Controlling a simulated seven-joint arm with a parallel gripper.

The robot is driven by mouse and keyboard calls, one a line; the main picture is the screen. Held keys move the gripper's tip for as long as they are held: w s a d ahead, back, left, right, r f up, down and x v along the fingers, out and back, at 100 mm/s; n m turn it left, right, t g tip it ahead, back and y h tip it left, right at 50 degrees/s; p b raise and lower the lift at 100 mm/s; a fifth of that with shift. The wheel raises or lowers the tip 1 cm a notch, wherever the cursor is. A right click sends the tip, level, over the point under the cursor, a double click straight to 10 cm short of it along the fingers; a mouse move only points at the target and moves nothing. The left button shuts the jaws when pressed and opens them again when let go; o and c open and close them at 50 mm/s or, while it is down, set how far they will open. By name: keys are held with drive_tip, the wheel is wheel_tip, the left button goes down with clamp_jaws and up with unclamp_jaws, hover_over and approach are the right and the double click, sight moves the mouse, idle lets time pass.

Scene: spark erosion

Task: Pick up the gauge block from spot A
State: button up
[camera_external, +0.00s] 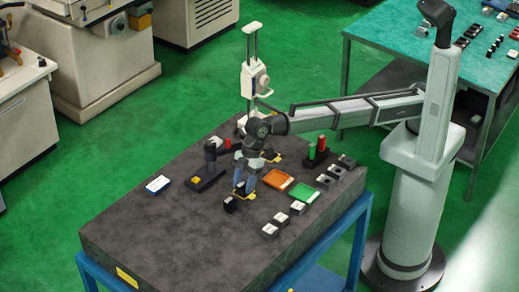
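My arm reaches in from the right, and my gripper (242,186) points down over the middle of the dark stone table (160,245). Its fingers are small here, so I cannot tell whether they are open or shut. A small black block (230,205) is just in front of and below the gripper, beside a yellow-marked patch; I cannot tell whether they touch. No readable label shows which place is spot A or which piece is the gauge block.
An orange tray (277,179) and a green tray (305,194) lie right of the gripper, with green and red cylinders (311,151) behind. A black holder (205,180) and a blue-and-white box (158,184) are left. A tall white stand (253,75) rises behind. The table's front left is clear.

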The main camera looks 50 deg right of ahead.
clamp_jaws()
idle(0.3)
